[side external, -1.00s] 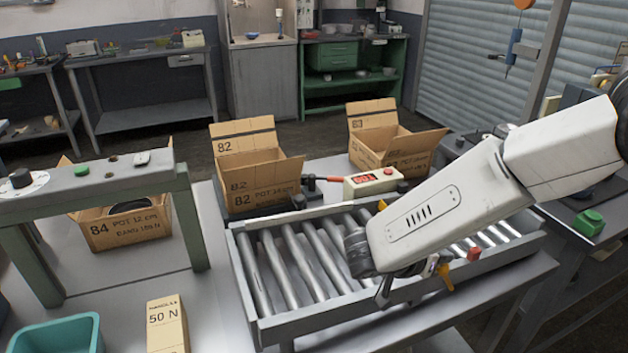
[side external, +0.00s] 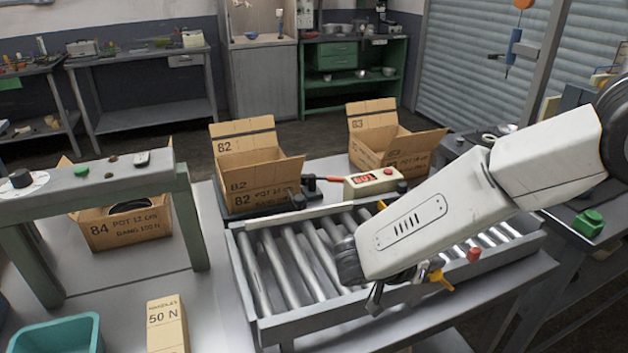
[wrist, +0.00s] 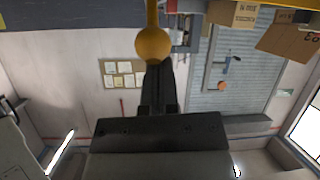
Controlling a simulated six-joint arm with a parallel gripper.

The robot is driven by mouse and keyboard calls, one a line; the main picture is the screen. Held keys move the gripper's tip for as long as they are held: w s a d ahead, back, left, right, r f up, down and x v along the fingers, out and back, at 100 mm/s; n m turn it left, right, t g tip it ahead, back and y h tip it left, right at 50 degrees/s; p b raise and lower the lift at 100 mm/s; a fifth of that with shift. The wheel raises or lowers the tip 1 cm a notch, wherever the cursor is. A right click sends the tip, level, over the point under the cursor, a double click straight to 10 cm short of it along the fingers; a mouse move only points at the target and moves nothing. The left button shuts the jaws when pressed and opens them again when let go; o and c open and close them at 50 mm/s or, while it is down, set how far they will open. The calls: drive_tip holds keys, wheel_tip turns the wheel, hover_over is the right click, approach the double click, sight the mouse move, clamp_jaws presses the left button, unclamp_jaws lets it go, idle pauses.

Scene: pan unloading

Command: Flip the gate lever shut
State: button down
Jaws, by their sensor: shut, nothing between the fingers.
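The yellow gate lever (side external: 440,279) shows at the near side rail of the roller conveyor (side external: 290,325), partly behind my wrist. In the wrist view a yellow stem with a round knob (wrist: 151,46) comes down from the top edge, in line with the fingertips. My gripper (side external: 375,299) is shut and empty at the near rail, to the left of the lever. Its dark fingers also show in the wrist view (wrist: 157,72), just below the knob. I cannot tell whether they touch it.
A red knob (side external: 474,255) sits on the near rail right of the lever. A 50 N carton (side external: 166,325) and teal bin (side external: 60,335) are front left.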

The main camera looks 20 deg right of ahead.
drive_tip(key=v, duration=0.9)
drive_tip(key=shift+a+f, duration=0.25)
drive_tip(key=shift+a, duration=0.35)
drive_tip(key=w+d+f+n+g+y, duration=0.1)
drive_tip(key=d+f+n+g+y, duration=0.2)
drive_tip(key=d+n, duration=0.75)
drive_tip(key=s+d+f+n+t+y, duration=0.2)
drive_tip(key=s+d+n+t+y, duration=0.2)
drive_tip(key=s+d+y, duration=0.5)
drive_tip(key=shift+s+d+f+n+t+y, duration=0.35)
drive_tip(key=shift+d+n+y, duration=0.1)
drive_tip(key=shift+d+y, duration=0.1)
